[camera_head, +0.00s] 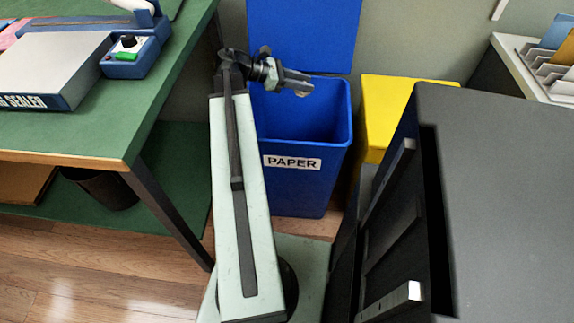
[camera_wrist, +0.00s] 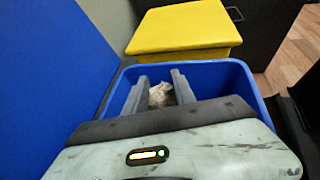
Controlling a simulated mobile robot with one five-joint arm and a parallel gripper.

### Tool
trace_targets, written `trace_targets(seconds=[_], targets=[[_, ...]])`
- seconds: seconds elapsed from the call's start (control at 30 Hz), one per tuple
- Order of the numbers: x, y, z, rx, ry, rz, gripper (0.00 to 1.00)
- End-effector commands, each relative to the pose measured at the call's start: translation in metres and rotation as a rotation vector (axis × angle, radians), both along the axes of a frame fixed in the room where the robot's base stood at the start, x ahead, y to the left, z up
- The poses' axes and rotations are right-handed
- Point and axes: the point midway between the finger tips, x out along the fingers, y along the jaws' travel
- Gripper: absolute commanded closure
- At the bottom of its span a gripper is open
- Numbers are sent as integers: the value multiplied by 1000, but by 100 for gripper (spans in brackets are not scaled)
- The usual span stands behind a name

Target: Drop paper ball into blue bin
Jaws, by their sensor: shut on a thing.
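The blue bin (camera_head: 300,188) stands open on the floor, with a white "PAPER" label on its front. Its rim also shows in the wrist view (camera_wrist: 240,75). My gripper (camera_head: 300,84) is above the bin's opening, reaching in from the left. In the wrist view my gripper (camera_wrist: 161,80) is shut on a crumpled whitish paper ball (camera_wrist: 160,95), which sits between its two grey fingers. The ball is partly hidden by the fingers and is hard to make out in the head view. The bin's floor is mostly hidden.
A blue upright panel (camera_head: 305,35) stands behind the bin's opening. A yellow bin (camera_head: 395,95) is close on the right, beside a dark grey cabinet (camera_head: 500,180). A green workbench (camera_head: 90,135) with a sealer is on the left.

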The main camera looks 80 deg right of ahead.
Motion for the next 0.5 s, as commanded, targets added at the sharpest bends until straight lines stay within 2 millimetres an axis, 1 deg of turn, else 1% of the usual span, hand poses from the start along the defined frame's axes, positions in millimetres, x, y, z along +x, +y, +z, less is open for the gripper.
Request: trace_targets(seconds=[0.03, 0.33, 0.4, 0.5], targets=[[1, 0, -7, 1, 0, 1, 100], [2, 0, -49, 0, 0, 4, 100], [3, 0, -56, 0, 0, 4, 100], [3, 0, -59, 0, 0, 5, 100]])
